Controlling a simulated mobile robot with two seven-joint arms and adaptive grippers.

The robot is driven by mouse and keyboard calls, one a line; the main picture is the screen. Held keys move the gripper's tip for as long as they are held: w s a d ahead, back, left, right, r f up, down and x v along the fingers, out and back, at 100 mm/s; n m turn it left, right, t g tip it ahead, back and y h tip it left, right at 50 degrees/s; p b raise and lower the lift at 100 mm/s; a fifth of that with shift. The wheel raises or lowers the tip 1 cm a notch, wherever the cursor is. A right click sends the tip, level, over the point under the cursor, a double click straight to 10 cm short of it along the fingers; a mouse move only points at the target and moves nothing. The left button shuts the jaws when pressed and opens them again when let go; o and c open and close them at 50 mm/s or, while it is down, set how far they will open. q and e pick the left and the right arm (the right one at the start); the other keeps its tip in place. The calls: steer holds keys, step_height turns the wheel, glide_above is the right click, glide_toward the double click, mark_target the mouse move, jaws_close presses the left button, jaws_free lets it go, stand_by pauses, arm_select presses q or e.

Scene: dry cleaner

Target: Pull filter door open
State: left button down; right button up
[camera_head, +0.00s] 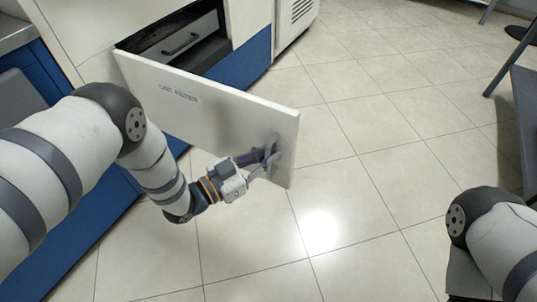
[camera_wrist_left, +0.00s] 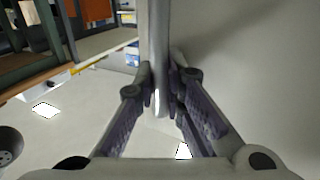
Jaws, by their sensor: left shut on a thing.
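The filter door (camera_head: 205,105) is a cream panel with a small label, swung well out from the cabinet in the head view. My left gripper (camera_head: 268,157) is shut on the door's handle (camera_head: 275,147) near its free end. In the left wrist view the fingers of my left gripper (camera_wrist_left: 163,85) close around the upright metal handle (camera_wrist_left: 160,50), and the door's face (camera_wrist_left: 250,60) fills the right side. Behind the door an opening shows a grey drawer front (camera_head: 182,40) with a dark handle. Of my right arm only links show, at the lower right; its gripper is out of view.
The blue and cream cabinet (camera_head: 252,58) stands at the back left. A dark table or bench (camera_head: 524,110) stands at the right edge. The tiled floor (camera_head: 360,140) between them is clear.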

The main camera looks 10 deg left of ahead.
arm_select(q)
steer(key=shift+f, duration=0.15)
steer(key=c, duration=1.9)
jaws_free()
steer(key=v, duration=1.2)
